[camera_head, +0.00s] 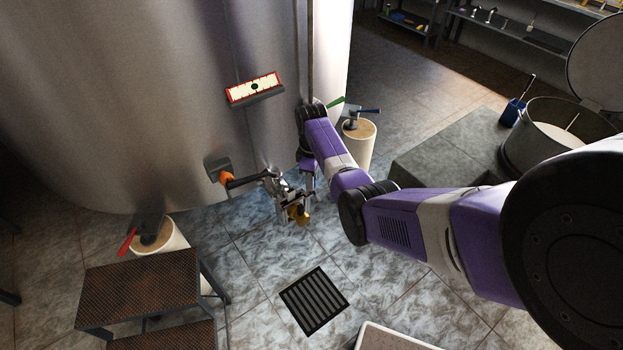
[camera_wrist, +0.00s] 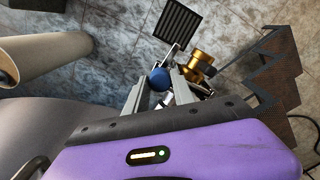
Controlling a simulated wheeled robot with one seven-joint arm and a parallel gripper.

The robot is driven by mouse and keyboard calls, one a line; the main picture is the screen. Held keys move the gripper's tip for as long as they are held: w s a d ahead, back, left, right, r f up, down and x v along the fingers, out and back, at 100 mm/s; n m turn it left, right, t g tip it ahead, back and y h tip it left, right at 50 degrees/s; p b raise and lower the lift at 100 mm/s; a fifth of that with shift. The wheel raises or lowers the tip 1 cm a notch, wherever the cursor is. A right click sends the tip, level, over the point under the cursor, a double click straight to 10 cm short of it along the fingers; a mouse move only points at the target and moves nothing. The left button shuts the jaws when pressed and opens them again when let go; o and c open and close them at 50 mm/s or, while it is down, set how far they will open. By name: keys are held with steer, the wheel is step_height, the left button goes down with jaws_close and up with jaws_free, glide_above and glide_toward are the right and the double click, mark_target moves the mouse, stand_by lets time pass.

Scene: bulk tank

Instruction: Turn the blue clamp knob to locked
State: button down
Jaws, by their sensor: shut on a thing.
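The blue clamp knob (camera_wrist: 160,77) is a small round ball in the wrist view, between the fingertips of my gripper (camera_wrist: 160,84). My gripper is shut on it. A brass fitting (camera_wrist: 201,62) sits just beyond the fingers, and the same brass part (camera_head: 298,214) shows below my gripper (camera_head: 284,192) in the head view. There the fingers and metal parts hide the blue knob. I cannot read a locked mark or the knob's exact angle.
Brown steps (camera_head: 140,290) stand left, near a red lever (camera_head: 129,240). A floor drain (camera_head: 314,300) and open tiles lie in front.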

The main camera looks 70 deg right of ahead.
steer(key=m+p, duration=0.1)
steer(key=m, duration=0.7)
steer(key=shift+m, duration=0.3)
steer(key=m, duration=0.4)
steer(key=shift+m, duration=2.1)
steer(key=c, duration=1.1)
jaws_free()
steer(key=shift+o, duration=0.2)
